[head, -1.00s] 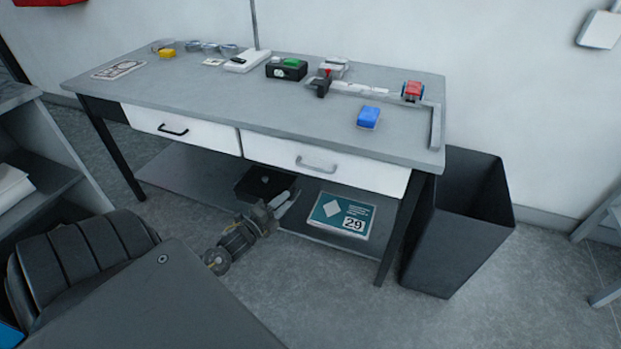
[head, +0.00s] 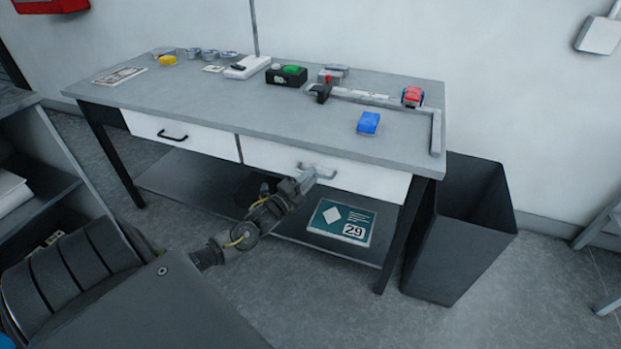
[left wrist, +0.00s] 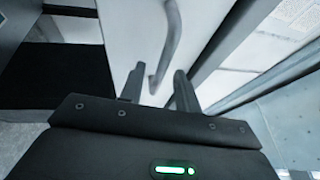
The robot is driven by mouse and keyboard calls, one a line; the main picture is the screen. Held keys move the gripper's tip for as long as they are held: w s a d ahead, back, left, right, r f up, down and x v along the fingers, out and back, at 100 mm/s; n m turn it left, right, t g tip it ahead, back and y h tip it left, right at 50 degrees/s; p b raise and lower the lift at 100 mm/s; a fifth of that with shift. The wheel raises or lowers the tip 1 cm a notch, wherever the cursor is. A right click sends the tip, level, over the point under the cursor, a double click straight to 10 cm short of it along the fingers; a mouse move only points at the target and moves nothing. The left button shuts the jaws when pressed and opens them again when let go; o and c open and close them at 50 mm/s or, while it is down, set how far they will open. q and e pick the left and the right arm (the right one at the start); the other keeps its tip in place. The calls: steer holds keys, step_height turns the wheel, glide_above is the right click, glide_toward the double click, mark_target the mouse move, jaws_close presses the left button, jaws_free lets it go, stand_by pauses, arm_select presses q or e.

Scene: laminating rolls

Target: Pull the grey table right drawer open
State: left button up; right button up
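The grey table (head: 215,105) has two white drawers under its top, both closed. The right drawer (head: 365,180) has a light grey bar handle (head: 323,169), and the left drawer (head: 205,140) a dark one. My left gripper (head: 312,177) is at the front of the right drawer, by the left part of its handle. In the left wrist view the two fingers (left wrist: 158,88) stand apart, and the near end of the handle (left wrist: 172,45) shows between their tips. I cannot tell whether they touch it. My right gripper is out of view.
A dark bin (head: 455,235) stands at the table's right end. The lower shelf holds a teal box (head: 341,220) marked 29. An open shelf unit (head: 45,180) is at the left. The floor before the table's right half is clear.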

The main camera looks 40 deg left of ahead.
arm_select(q)
steer(key=shift+w, duration=0.4)
steer(key=shift+c, duration=0.3)
jaws_close()
steer(key=shift+d, duration=0.1)
